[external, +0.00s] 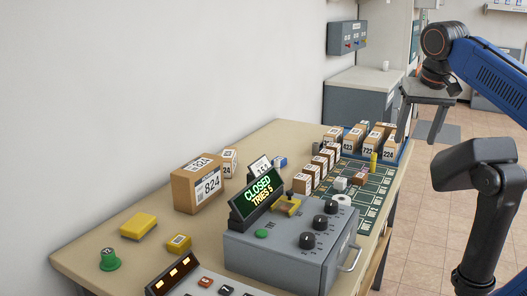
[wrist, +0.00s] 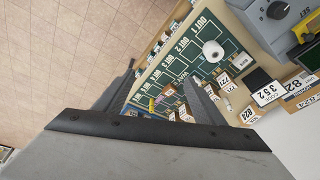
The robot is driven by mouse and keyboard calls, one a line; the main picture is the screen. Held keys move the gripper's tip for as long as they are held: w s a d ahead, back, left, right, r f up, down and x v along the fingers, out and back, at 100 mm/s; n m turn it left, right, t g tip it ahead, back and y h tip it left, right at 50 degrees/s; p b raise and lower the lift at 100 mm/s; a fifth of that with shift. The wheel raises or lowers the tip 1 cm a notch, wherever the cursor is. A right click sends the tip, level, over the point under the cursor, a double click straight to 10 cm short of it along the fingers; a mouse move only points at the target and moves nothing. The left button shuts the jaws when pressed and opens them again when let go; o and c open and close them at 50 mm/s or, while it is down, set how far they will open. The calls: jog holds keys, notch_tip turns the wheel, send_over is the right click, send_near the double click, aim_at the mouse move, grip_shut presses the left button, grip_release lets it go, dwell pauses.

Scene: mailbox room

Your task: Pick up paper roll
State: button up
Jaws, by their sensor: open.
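The paper roll (wrist: 213,50) is a white roll with a dark centre hole, seen nearly end-on on the green marked mat (wrist: 197,67) in the wrist view. In the external view the roll (external: 343,199) is partly hidden behind the grey control box. My gripper (external: 419,138) is open and empty, high above the right edge of the table. In the wrist view my gripper (wrist: 159,72) has its two fingers spread, with the roll beyond and to the right of them, apart from both.
The grey control box (external: 272,256) with knobs and a side handle stands close to the roll. A "CLOSED TRIES 5" sign (external: 258,197) stands behind it. Several labelled boxes (external: 304,181) line the mat. A large 824 box (external: 196,189) stands at left.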

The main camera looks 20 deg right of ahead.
jog(key=w+a+m+g+h, duration=0.1)
jog(key=w+a+m+h, duration=0.3)
jog(key=a, duration=0.7)
jog(key=w+a+m+g, duration=0.1)
jog(key=w+a+m, duration=0.1)
jog(key=a+m, duration=0.65)
jog(key=n, duration=0.2)
send_near(341, 199)
jog(key=x, duration=0.4)
jog(key=shift+s+d+f, duration=0.2)
jog(key=shift+d+f, duration=0.1)
jog(key=shift+a+x, duration=0.2)
jog(key=shift+x, duration=2.85)
jog(key=shift+w, duration=0.2)
jog(key=shift+c, duration=0.4)
jog(key=c, duration=1.1)
